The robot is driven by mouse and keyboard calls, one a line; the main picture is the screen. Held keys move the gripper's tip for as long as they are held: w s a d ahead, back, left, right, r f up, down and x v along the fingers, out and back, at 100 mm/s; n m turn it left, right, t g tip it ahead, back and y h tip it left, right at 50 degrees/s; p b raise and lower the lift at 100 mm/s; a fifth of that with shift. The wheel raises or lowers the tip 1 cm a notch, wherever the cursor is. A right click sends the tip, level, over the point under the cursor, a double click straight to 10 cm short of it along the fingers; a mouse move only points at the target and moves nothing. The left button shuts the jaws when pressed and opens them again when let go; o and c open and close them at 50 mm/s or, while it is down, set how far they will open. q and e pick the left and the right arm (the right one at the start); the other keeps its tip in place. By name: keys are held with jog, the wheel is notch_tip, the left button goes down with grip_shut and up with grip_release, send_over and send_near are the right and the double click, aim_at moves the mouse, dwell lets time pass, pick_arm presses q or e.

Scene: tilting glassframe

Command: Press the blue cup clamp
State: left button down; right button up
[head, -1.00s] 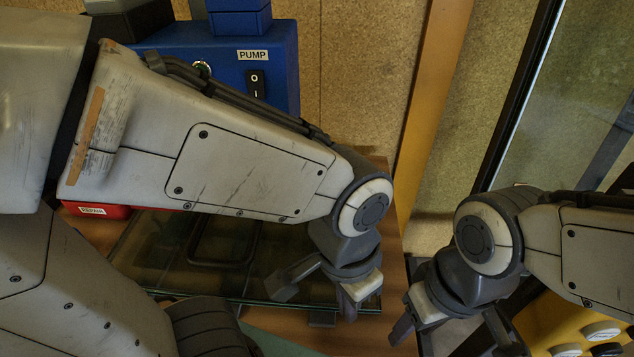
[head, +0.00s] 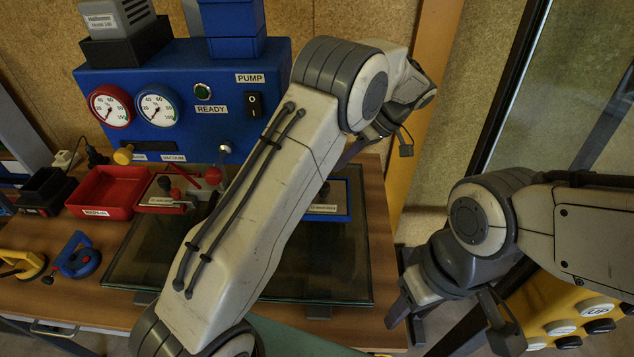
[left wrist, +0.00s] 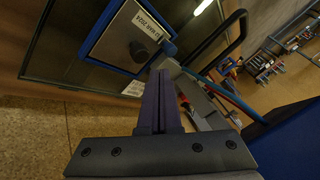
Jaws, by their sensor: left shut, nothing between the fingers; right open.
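A blue-framed plate (head: 323,209) with a white date label lies on the glass pane (head: 345,285), partly hidden behind my left arm. In the left wrist view the blue-framed plate (left wrist: 128,34) shows a grey face and dark round knob. I cannot tell whether this is the blue cup clamp. A blue round cup tool (head: 78,262) with a handle lies at the table's left. My left gripper (head: 347,156) is shut and empty, above and beyond the plate; its fingers (left wrist: 160,100) appear in the wrist view. My right gripper (head: 402,314) is open, right of the table.
A blue pump box (head: 190,90) with two gauges stands behind. A red tray (head: 108,190), a red device (head: 165,193) and a yellow cup tool (head: 20,263) are at the left. A yellow panel with buttons (head: 572,325) is at lower right.

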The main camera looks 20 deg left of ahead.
pick_arm(q)
jog(key=shift+a, duration=0.1)
jog(key=p+x, duration=0.2)
jog(key=x, duration=0.8)
jog(key=shift+p, duration=0.35)
pick_arm(e)
notch_tip(320, 180, up, 3)
jog(key=shift+f, duration=0.15)
jog(key=shift+f, duration=0.2)
pick_arm(q)
jog(key=shift+s+m+b, duration=0.2)
jog(key=shift+m+b, duration=0.1)
jog(key=shift+b, duration=0.15)
pick_arm(e)
jog(key=shift+s+f, duration=0.2)
jog(key=shift+f, duration=0.05)
